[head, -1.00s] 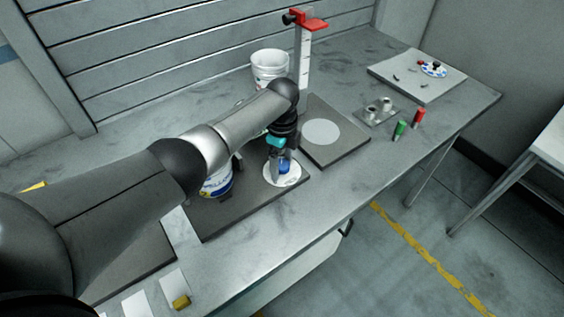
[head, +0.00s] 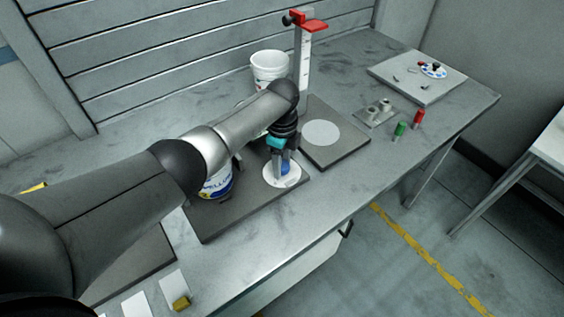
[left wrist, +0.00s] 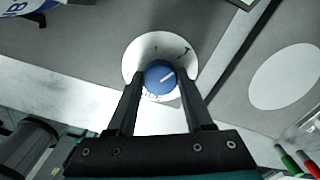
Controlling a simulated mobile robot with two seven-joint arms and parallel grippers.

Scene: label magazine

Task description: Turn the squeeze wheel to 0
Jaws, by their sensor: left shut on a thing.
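The squeeze wheel is a blue knob (left wrist: 160,77) with a white pointer line, on a round white dial (left wrist: 141,53) with dark marks. In the left wrist view the pointer line slants up and to the right. The dial (head: 271,178) lies on a dark grey plate in the head view. My left gripper (head: 281,167) reaches down over it. In the left wrist view the two fingers of my left gripper (left wrist: 160,84) are shut on the blue knob, one on each side. The dial's lower part is partly hidden by the fingers, and I cannot read its marks clearly. My right gripper is not in view.
A white tub with a blue label (head: 218,184) stands left of the dial, partly behind my arm. A white bucket (head: 270,66) and a red-topped post (head: 304,62) stand behind. A plate with a pale disc (head: 346,151), green (head: 400,129) and red (head: 419,117) cylinders are to the right.

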